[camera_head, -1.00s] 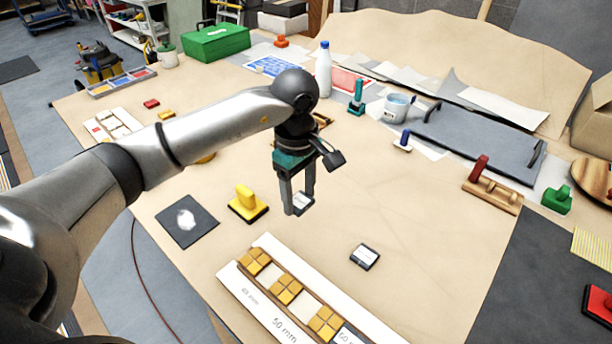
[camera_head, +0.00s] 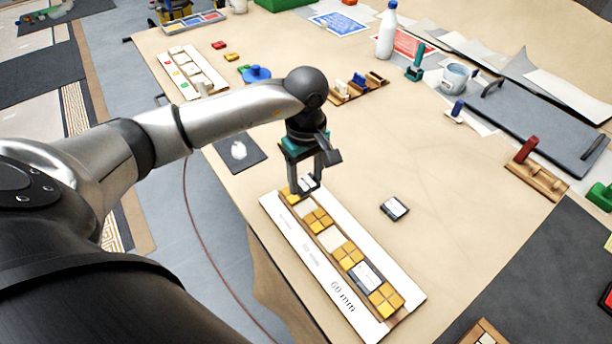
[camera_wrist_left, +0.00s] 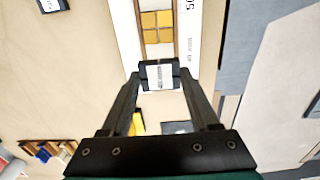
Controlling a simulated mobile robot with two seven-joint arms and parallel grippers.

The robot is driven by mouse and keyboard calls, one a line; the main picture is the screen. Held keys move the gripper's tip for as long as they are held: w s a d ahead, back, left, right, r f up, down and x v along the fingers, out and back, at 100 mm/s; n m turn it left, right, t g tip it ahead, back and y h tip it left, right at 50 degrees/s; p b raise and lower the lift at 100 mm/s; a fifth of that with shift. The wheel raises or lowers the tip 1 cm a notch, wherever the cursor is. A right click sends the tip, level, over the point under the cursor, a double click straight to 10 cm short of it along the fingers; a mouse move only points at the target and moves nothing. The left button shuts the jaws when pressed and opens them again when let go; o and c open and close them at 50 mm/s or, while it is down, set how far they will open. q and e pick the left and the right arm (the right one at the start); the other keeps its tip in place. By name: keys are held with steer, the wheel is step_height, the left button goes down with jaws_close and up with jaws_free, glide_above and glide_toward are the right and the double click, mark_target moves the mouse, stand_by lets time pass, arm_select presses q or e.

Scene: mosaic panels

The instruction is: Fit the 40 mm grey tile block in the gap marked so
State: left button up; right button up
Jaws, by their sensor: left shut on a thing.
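The mosaic panel (camera_head: 283,228) is a long white-edged strip of yellow tile groups with pale gaps; it also shows in the wrist view (camera_wrist_left: 185,40). A pale gap (camera_head: 303,208) lies near its far end and another (camera_head: 331,238) in the middle. My left gripper (camera_head: 306,188) is shut on a dark grey block with a white label (camera_wrist_left: 159,77), at the panel's far end. I cannot tell whether the block touches the panel. The label is too small to read. A labelled block (camera_head: 366,276) sits in the gap marked 60 mm. My right gripper is not in view.
Another labelled block (camera_head: 394,208) lies loose on the table, right of the panel. A dark mat (camera_head: 240,152) lies left of the gripper. A wooden rack (camera_head: 358,88) stands behind it. The table right of the gripper is mostly clear.

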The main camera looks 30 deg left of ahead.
mark_target(306, 183)
arm_select(q)
steer(key=shift+f+b, duration=1.75)
steer(key=shift+f, duration=0.25)
steer(key=shift+f+b, duration=0.8)
steer(key=shift+f, duration=0.05)
steer(key=shift+b, duration=0.5)
steer(key=shift+f+b, duration=1.05)
steer(key=shift+f, duration=0.1)
steer(key=o, duration=1.5)
steer(key=shift+c, duration=0.2)
step_height(306, 183, up, 15)
steer(key=shift+r+p, duration=0.2)
steer(key=shift+p, duration=0.3)
